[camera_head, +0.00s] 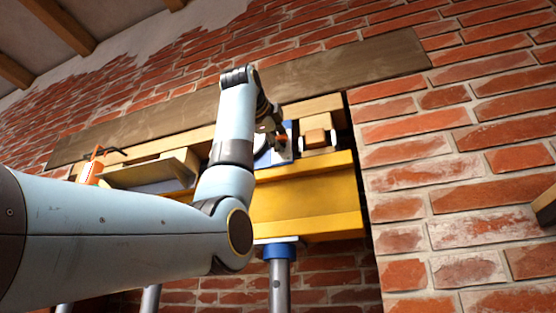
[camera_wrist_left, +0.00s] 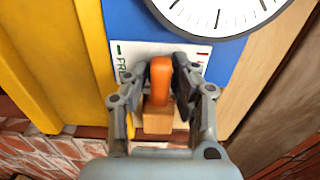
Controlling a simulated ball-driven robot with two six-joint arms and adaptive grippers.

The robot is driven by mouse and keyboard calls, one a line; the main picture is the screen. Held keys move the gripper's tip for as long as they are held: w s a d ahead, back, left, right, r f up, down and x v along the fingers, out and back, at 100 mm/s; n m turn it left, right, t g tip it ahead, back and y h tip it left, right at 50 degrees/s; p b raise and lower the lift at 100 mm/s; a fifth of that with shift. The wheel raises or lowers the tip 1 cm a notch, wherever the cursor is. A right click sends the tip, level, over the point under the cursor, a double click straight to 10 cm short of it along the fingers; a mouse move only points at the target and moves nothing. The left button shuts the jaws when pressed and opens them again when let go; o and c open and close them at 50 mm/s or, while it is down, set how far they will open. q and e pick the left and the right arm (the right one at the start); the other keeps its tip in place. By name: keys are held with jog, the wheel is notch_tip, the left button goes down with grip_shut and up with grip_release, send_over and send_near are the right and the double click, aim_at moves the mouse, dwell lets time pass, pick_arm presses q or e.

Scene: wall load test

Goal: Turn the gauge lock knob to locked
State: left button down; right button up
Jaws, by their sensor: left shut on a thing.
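The orange gauge lock knob (camera_wrist_left: 160,80) sits on a white label plate (camera_wrist_left: 201,47) below the round white dial gauge (camera_wrist_left: 215,12) in the left wrist view. The plate has a green mark with partly hidden lettering starting "FR" at left and a red mark at right. The knob's long axis runs roughly upright in this view, between the marks. My left gripper (camera_wrist_left: 160,75) is shut on the knob, one finger on each side. In the head view my left gripper (camera_head: 272,127) is at the blue panel (camera_head: 288,128), largely hidden by my arm. My right gripper is not in view.
A yellow steel beam (camera_head: 305,200) runs beside the panel, above a grey post with a blue collar (camera_head: 279,252). Wooden blocks (camera_head: 317,138) sit right of the panel. An orange-handled tool (camera_head: 92,170) is at left. Brick wall (camera_head: 450,150) surrounds the opening.

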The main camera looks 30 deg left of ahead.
pick_arm(q)
jog(key=shift+f+n, duration=0.1)
jog(key=shift+n, duration=0.2)
jog(key=n, duration=0.3)
jog(key=shift+b, duration=0.4)
jog(key=n+b, duration=0.1)
jog(key=n, duration=0.4)
jog(key=n+b, duration=0.1)
jog(key=n, duration=0.4)
jog(key=shift+f+n, duration=0.1)
jog(key=shift+n, duration=0.2)
jog(key=n, duration=0.3)
jog(key=shift+w+b, duration=0.1)
jog(key=shift+b, duration=0.2)
jog(key=shift+n, duration=0.4)
